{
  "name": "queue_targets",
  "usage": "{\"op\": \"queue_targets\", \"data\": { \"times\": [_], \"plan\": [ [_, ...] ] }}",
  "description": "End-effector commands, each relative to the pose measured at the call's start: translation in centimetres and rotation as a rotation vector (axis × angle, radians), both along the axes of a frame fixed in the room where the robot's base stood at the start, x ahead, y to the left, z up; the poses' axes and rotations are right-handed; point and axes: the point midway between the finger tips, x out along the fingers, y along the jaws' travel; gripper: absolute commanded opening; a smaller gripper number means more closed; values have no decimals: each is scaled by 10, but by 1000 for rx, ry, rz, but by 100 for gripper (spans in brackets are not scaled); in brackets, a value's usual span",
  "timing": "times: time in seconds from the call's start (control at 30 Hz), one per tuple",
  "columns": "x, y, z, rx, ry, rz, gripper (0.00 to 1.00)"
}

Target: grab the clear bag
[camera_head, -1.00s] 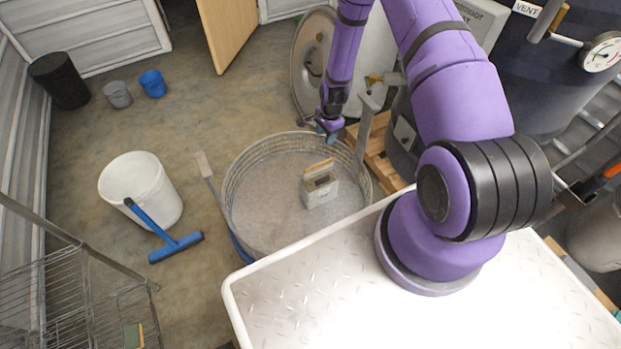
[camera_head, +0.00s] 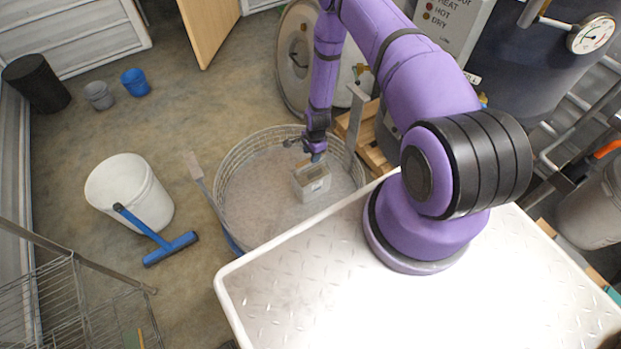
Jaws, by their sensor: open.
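A small pale, boxy thing (camera_head: 313,187) with a brownish top and a small label stands in the round hopper (camera_head: 240,203), right of its middle. It may be the clear bag, but it is too small to tell. No other bag shows clearly. My gripper (camera_head: 303,151) is open above the hopper, just above the pale thing in the picture. Its fingers are spread and look empty. One fingertip appears close to the thing's top edge; I cannot tell whether they touch.
The hopper's mesh rim surrounds the pale thing, with an upright metal bar (camera_head: 355,125) at its right. A white bucket (camera_head: 128,190) and a blue squeegee (camera_head: 170,248) are at left. A wire cart (camera_head: 85,300) stands at lower left. A wooden pallet (camera_head: 370,148) lies behind the hopper.

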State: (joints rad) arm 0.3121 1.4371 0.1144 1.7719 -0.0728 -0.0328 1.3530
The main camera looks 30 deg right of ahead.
Motion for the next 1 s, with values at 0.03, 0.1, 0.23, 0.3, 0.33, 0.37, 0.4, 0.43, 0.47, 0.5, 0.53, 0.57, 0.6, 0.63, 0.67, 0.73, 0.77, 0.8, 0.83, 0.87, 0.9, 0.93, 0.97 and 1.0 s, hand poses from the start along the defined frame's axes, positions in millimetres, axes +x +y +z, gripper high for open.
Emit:
{"op": "queue_targets", "data": {
  "times": [0.03, 0.1, 0.23, 0.3, 0.33, 0.37, 0.4, 0.43, 0.47, 0.5, 0.53, 0.57, 0.6, 0.63, 0.67, 0.73, 0.77, 0.8, 0.83, 0.87, 0.9, 0.93, 0.97, 1.0],
  "plan": [
    [0, 0, -7, 0, 2, 0, 44],
    [0, 0, -16, 0, 2, 2, 44],
    [1, 1, -34, 0, 2, 2, 44],
    [1, 2, -40, -1, 2, 0, 44],
    [1, 2, -42, -2, 2, 0, 44],
    [1, 2, -44, -2, 1, 1, 44],
    [1, 2, -46, -2, 1, 1, 44],
    [1, 2, -47, -2, 1, 1, 44],
    [1, 2, -47, -2, 1, 1, 44],
    [1, 2, -47, -2, 1, 1, 44],
    [1, 2, -47, -2, 1, 1, 44],
    [1, 2, -47, -2, 1, 1, 44],
    [1, 2, -47, -2, 1, 1, 44],
    [1, 2, -47, -2, 1, 1, 44],
    [1, 2, -47, -2, 1, 1, 42],
    [1, 2, -47, -2, 1, 1, 26],
    [1, 2, -47, -2, 1, 1, 19],
    [1, 2, -47, -2, 1, 1, 10],
    [1, 2, -47, -2, 1, 0, 3],
    [1, 2, -47, -2, 1, 0, 0],
    [1, 2, -47, -2, 1, 0, 0],
    [1, 2, -47, -2, 1, 0, 0],
    [1, 2, -47, -2, 1, 0, 0],
    [1, 2, -47, -2, 1, 0, 0]
  ]
}}
